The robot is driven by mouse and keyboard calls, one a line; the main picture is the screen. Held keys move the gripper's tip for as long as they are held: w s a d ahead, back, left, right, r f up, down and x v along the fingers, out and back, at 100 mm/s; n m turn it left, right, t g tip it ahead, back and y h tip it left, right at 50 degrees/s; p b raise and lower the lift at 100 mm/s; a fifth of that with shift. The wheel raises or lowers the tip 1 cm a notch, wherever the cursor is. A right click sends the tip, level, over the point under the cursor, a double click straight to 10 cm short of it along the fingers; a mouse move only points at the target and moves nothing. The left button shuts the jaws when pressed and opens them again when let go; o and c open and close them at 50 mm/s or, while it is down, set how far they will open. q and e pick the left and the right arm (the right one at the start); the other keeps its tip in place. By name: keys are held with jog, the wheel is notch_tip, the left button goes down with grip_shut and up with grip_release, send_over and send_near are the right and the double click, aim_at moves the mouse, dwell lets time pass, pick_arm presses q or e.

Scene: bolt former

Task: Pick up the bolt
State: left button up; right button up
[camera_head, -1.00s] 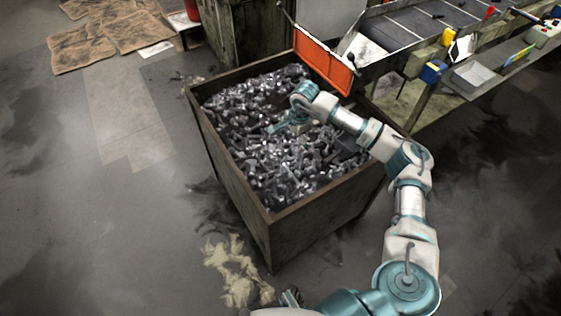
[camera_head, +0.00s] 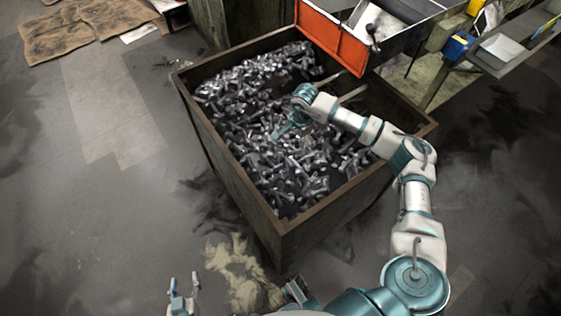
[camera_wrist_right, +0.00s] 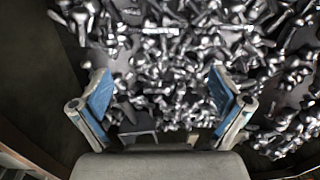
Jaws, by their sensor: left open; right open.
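Many grey metal bolts (camera_head: 262,150) lie in a loose heap in a large rusty open-topped bin (camera_head: 317,218). My right gripper (camera_head: 285,131) reaches over the middle of the bin, above the heap. In the right wrist view its two blue-padded fingers (camera_wrist_right: 158,95) are spread wide with nothing between them. Bolts (camera_wrist_right: 180,50) show beyond and between the fingertips; I cannot tell how near the closest one is. My left gripper (camera_head: 183,290) shows at the bottom of the head view, outside the bin, with its fingers apart and empty.
An orange panel (camera_head: 331,38) stands at the bin's back edge, beside a conveyor table with a blue and yellow box (camera_head: 458,45). Cardboard sheets (camera_head: 80,28) lie on the floor at the upper left. A pale rag-like heap (camera_head: 240,275) lies before the bin.

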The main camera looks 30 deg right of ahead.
jog(key=b, duration=0.2)
send_over(294, 165)
jog(key=f, duration=0.9)
jog(key=shift+s+a+f, duration=0.1)
jog(key=shift+s+f, duration=0.25)
jog(key=shift+f, duration=0.05)
jog(key=shift+a+f, duration=0.15)
jog(key=shift+f, duration=0.35)
jog(key=f, duration=0.1)
jog(key=f+b, duration=0.1)
jog(key=f, duration=0.1)
jog(key=f+b, duration=0.1)
jog(key=shift+w+d+f, duration=0.2)
jog(key=shift+w+f, duration=0.1)
jog(key=shift+d+f, duration=0.1)
jog(key=shift+f, duration=0.3)
pick_arm(q)
jog(key=w+d+r+t+h, duration=0.1)
jog(key=w+r+t, duration=0.1)
jog(key=r+t, duration=0.2)
jog(key=w+d+r+t+h, duration=0.1)
jog(key=r+t, duration=0.3)
jog(key=r, duration=0.2)
jog(key=shift+w+d, duration=0.35)
pick_arm(e)
jog(key=shift+r, duration=0.2)
